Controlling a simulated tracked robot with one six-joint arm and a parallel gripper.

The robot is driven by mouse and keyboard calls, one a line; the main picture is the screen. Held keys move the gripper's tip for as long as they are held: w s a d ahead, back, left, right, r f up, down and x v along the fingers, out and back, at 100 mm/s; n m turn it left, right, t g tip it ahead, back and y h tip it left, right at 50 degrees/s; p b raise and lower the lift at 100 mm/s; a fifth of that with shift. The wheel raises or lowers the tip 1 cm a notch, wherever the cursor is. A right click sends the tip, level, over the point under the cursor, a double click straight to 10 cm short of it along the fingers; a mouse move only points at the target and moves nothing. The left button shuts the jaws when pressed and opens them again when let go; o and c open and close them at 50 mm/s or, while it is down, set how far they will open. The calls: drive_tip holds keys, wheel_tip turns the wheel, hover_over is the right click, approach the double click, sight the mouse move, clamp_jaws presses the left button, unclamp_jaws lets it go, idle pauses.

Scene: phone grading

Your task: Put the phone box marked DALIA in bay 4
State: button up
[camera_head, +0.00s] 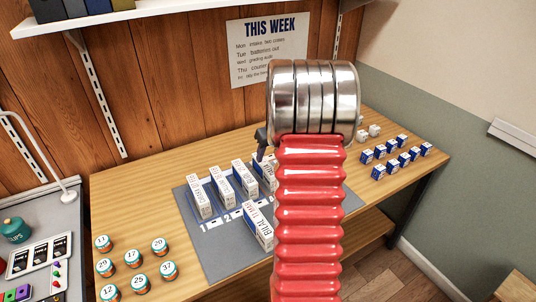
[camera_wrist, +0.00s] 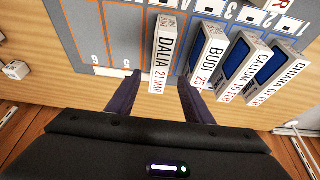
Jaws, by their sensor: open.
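The DALIA phone box (camera_wrist: 164,55) is a slim box with a white top marked DALIA 21 MAR. In the wrist view it stands on the grey mat, left of the BUDI box (camera_wrist: 208,55). My gripper (camera_wrist: 158,92) is open, with nothing held; its fingers lie to either side of the DALIA box's near end, apart from it. In the head view one dark finger (camera_head: 261,138) shows behind the boxes; my arm hides the rest. Printed numbers 1 to 4 show on the mat (camera_wrist: 120,35), but which bay DALIA occupies is unclear.
The CALUM box (camera_wrist: 243,68) and CHIARA box (camera_wrist: 283,78) stand in the same row. The BILAL box (camera_head: 258,228) stands at the front of the mat. Numbered tins (camera_head: 132,258) are at left; small blue-and-white boxes (camera_head: 400,155) are at right. A poster (camera_head: 268,50) hangs behind.

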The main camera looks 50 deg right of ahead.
idle(0.3)
drive_tip(key=s+a+r+n, duration=0.1)
drive_tip(key=a+r, duration=0.6)
drive_tip(key=a, duration=0.6)
drive_tip(key=s+a+r+n, duration=0.15)
drive_tip(key=a+r, duration=0.45)
drive_tip(key=a, duration=0.7)
drive_tip(key=s+a+r+n+t+y, duration=0.1)
drive_tip(key=s+a+r, duration=0.1)
drive_tip(key=s+a, duration=1.5)
drive_tip(key=shift+a, duration=0.55)
